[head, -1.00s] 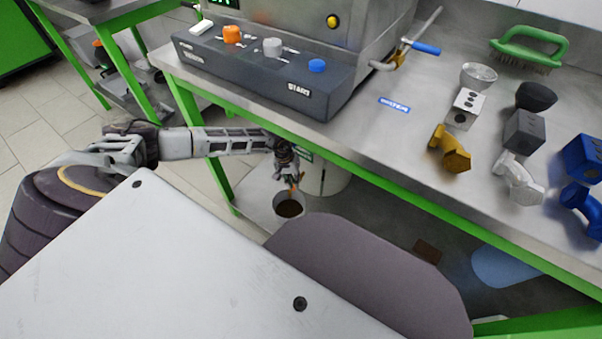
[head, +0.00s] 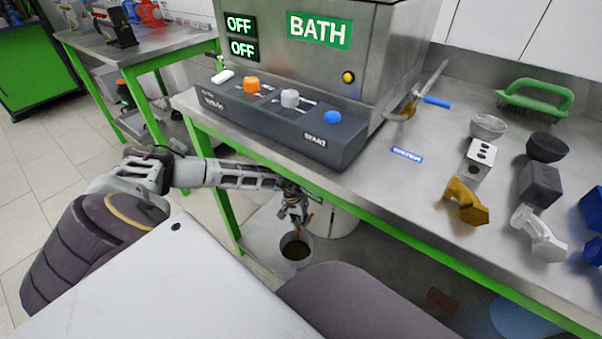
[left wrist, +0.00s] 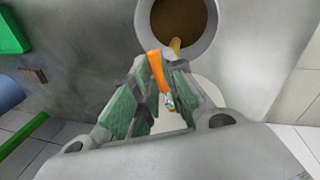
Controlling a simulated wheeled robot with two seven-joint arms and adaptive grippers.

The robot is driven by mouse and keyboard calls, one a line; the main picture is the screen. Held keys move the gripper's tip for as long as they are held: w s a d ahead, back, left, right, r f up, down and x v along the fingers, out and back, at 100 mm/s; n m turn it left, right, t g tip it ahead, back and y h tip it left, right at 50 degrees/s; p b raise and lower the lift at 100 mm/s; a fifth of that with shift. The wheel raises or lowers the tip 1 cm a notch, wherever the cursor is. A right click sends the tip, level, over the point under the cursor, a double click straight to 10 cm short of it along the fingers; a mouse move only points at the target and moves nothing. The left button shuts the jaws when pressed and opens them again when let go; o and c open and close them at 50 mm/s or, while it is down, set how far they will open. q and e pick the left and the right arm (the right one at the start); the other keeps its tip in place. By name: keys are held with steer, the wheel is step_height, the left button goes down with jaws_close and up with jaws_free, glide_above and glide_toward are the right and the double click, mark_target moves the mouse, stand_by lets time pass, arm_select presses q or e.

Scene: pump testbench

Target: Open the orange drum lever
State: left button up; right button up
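The orange lever (left wrist: 157,70) lies between the fingertips of my left gripper (left wrist: 160,80) in the left wrist view. A clear gap shows between the green finger pads, so the gripper looks partly open around the lever; whether a pad touches it is unclear. In the head view my left gripper (head: 295,205) is below the bench edge, in front of the pale drum (head: 338,222), and hides part of it. A bucket with brown contents (head: 296,247) stands below the gripper; it also shows in the left wrist view (left wrist: 212,48). My right gripper is not in view.
The bench's green front rail (head: 390,229) runs close above my left forearm. On the bench are the control panel (head: 275,120), a yellow fitting (head: 464,203), a green brush (head: 535,97) and other parts. A brown block (head: 442,301) lies under the bench.

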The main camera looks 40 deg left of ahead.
arm_select(q)
steer(key=o, duration=0.3)
steer(key=shift+o, duration=0.2)
steer(key=shift+r, duration=0.2)
step_height(320, 180, up, 7)
steer(key=a, duration=0.1)
steer(key=shift+s+a, duration=0.2)
stand_by(0.3)
